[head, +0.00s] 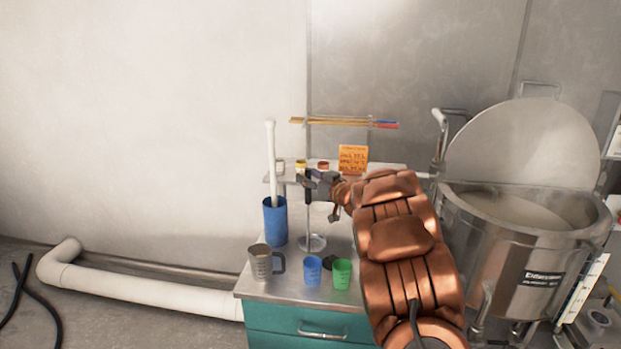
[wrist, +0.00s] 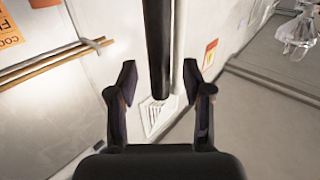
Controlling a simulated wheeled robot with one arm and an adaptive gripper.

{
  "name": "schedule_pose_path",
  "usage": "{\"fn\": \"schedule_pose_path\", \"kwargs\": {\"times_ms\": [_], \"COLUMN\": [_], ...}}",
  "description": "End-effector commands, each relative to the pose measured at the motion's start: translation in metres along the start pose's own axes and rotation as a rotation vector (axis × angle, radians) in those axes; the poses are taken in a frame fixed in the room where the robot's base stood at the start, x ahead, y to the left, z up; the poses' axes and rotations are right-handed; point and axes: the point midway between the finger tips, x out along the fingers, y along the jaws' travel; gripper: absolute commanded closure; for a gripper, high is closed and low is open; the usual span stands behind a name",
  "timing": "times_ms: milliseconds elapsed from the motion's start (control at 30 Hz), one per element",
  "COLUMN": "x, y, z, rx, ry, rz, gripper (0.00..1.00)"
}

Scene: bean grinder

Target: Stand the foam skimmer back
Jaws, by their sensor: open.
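The foam skimmer (head: 312,243) has a black handle, a thin metal rod and a round flat metal disc. In the head view it is upright, with the disc low at the steel counter top. My gripper (head: 312,181) is at the black handle near its top. In the wrist view the handle (wrist: 158,45) runs down between the two fingers of my gripper (wrist: 158,82), with gaps on both sides. The fingers are open and not closed on it.
A blue cylinder (head: 275,224) holding a tall white stick (head: 271,160) stands just left of the skimmer. A metal jug (head: 262,264), blue cup (head: 312,271) and green cup (head: 341,275) stand in front. A shelf with small jars (head: 323,165) and an orange note (head: 353,159) is behind.

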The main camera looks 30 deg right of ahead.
Motion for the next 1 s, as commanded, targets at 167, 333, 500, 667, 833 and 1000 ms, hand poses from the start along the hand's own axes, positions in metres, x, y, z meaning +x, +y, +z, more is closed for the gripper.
{"fn": "schedule_pose_path", "kwargs": {"times_ms": [167,333,500,667,833,1000], "x": [-0.002,-0.016,-0.045,-0.076,-0.102,-0.117], "y": [0.000,0.001,0.002,0.001,0.001,0.001], "z": [0.000,0.000,0.001,-0.001,0.001,-0.001], "rx": [0.000,0.001,0.000,-0.001,0.002,-0.001], "ry": [-0.001,-0.002,-0.003,0.001,-0.003,0.001], "rz": [0.000,0.002,0.004,0.003,0.004,0.001], "gripper": [0.50,0.50,0.50,0.50,0.50,0.50]}}
